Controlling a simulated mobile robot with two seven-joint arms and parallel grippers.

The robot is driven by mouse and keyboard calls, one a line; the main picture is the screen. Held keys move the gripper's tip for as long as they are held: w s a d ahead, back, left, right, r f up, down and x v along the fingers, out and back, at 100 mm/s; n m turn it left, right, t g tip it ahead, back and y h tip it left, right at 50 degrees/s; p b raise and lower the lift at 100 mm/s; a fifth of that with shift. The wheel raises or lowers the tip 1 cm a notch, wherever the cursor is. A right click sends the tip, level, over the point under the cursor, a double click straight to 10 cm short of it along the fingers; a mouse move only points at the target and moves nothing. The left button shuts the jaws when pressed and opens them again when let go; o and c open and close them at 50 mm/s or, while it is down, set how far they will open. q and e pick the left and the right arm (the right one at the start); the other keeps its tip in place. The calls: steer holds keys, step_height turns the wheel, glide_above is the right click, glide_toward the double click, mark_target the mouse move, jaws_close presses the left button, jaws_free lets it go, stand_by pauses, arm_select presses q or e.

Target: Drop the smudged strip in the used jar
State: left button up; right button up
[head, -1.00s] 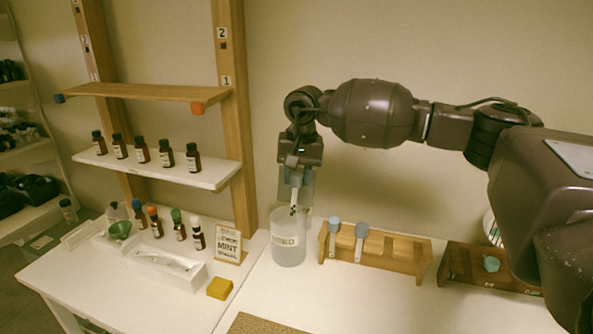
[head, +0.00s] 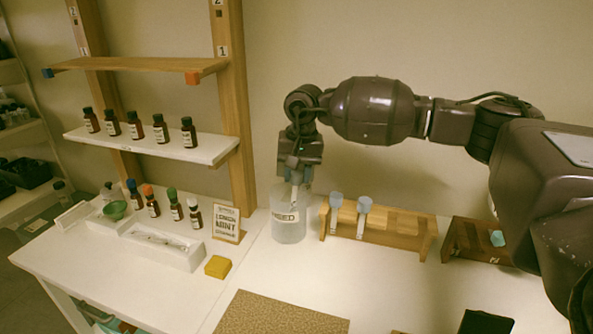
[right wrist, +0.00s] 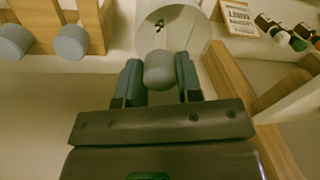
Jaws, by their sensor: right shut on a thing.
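The used jar (head: 289,232) is a clear cylinder with a label ending in "SED", standing on the white table left of the wooden strip rack. My right gripper (head: 297,180) points down right over the jar's mouth. It is shut on a pale strip (head: 294,197) with a grey-blue cap, whose lower part reaches into the mouth. In the right wrist view the grey cap (right wrist: 159,70) sits between the two fingers, with the jar's round opening (right wrist: 196,40) beyond and dark smudge marks at the strip's end. My left gripper is out of view.
A wooden rack (head: 395,236) right of the jar holds two blue-capped strips. A darker rack (head: 470,241) stands farther right. A cork mat (head: 280,316) lies in front.

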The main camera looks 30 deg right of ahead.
steer(key=o, duration=0.8)
steer(key=shift+o, duration=0.2)
step_height(320, 180, up, 11)
steer(key=shift+s+d, duration=0.4)
steer(key=shift+s, duration=0.05)
steer(key=shift+f, duration=0.15)
